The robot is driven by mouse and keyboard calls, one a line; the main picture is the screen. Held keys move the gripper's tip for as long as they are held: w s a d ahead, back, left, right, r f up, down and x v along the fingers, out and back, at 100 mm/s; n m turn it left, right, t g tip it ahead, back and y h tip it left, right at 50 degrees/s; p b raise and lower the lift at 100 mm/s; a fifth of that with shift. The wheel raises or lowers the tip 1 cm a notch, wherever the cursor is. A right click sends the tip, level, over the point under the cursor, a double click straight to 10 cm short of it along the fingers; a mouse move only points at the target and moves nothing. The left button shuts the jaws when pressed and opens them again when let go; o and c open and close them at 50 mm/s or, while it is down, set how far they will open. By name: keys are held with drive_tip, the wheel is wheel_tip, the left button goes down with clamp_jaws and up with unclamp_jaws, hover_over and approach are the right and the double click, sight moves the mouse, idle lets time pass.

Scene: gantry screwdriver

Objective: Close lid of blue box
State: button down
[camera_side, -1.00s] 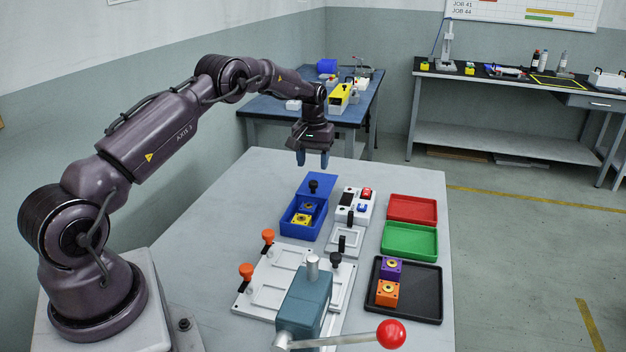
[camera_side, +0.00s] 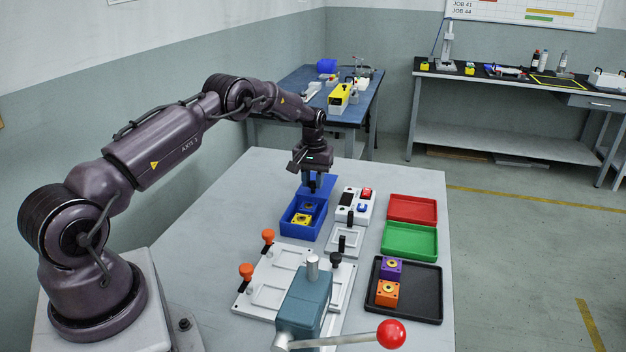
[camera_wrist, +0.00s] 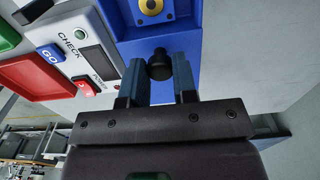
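The blue box (camera_side: 287,222) stands on the grey table with a blue block and a yellow block inside; its near part is uncovered. In the wrist view the black knob (camera_wrist: 159,65) stands up from the lid (camera_wrist: 128,12), between the two blue fingers of my gripper (camera_wrist: 160,72). The fingers look spread to either side of the knob. I cannot tell whether they touch it.
A white check unit (camera_side: 353,205) with red and blue buttons stands close right of the box. Red (camera_side: 412,208) and green (camera_side: 410,240) trays lie further right. A white fixture plate (camera_side: 262,285) with orange-knobbed clamps is in front of the box.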

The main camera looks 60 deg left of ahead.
drive_tip(key=shift+s+d, duration=4.45)
drive_tip(key=shift+d, duration=0.1)
drive_tip(key=c, duration=0.9)
unclamp_jaws()
drive_tip(key=shift+a, duration=0.1)
drive_tip(key=shift+r, duration=0.3)
wheel_tip(320, 180, up, 12)
drive_tip(key=shift+r, duration=0.2)
